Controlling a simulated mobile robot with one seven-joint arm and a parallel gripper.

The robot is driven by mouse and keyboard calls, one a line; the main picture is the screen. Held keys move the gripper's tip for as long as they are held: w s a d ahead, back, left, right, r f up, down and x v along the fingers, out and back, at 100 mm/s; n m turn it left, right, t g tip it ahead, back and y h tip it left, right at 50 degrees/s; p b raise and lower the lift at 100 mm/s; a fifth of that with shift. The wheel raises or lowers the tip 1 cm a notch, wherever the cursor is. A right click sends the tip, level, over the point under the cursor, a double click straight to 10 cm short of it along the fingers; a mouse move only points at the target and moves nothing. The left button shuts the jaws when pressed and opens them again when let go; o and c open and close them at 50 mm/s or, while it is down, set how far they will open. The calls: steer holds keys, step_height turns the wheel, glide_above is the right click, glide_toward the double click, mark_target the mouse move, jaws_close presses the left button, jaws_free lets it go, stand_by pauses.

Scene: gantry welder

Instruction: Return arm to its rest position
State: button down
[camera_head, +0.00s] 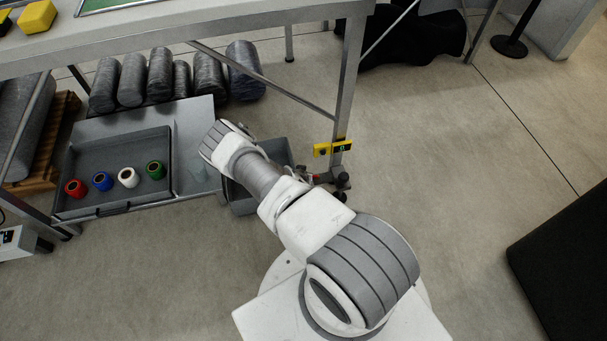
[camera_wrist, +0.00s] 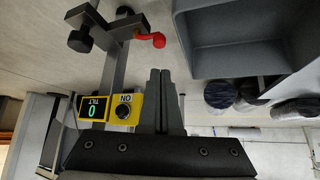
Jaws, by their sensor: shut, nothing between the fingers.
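My arm (camera_head: 292,217) reaches up and left from my white base toward the workbench in the head view. Its far end hangs beside the lower shelf, over a grey bin (camera_head: 243,199). My gripper (camera_wrist: 160,75) shows in the wrist view with its two dark fingers together and nothing between them. In the head view the fingers cannot be made out clearly.
The workbench (camera_head: 230,20) leg carries a yellow switch box (camera_head: 321,150), also in the wrist view (camera_wrist: 126,109) beside a display reading 0. A red handle (camera_wrist: 152,40) is near. A tray (camera_head: 110,208) holds several coloured spools.

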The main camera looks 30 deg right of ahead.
steer(key=shift+w+r, duration=0.1)
stand_by(0.3)
